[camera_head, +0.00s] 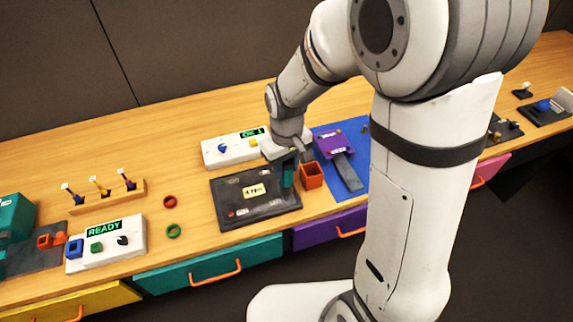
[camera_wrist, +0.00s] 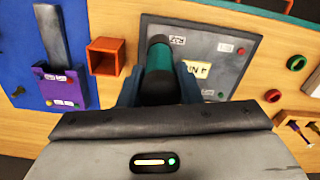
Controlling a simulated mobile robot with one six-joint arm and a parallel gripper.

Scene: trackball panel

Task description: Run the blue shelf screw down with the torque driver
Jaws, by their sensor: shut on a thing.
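My gripper (camera_head: 287,163) is shut on a teal and black cylinder (camera_head: 288,176) that looks like the torque driver. It also shows upright between the jaws in the wrist view (camera_wrist: 159,62). In the head view its lower end is over the right part of the dark panel (camera_head: 228,212); I cannot tell whether it touches. No blue shelf screw can be made out for certain. A small blue piece (camera_head: 222,148) is on the white box with a green "OK 1" display, and a small rack (camera_head: 108,196) at left holds several tagged pieces, one dark bluish.
An orange open box (camera_head: 312,181) stands close to the right of my gripper. A purple device (camera_head: 334,143) lies on a blue mat (camera_head: 358,135) beyond it. Red (camera_head: 169,202) and green rings (camera_head: 173,231) lie left of the panel. A white "READY" box (camera_head: 110,252) is farther left.

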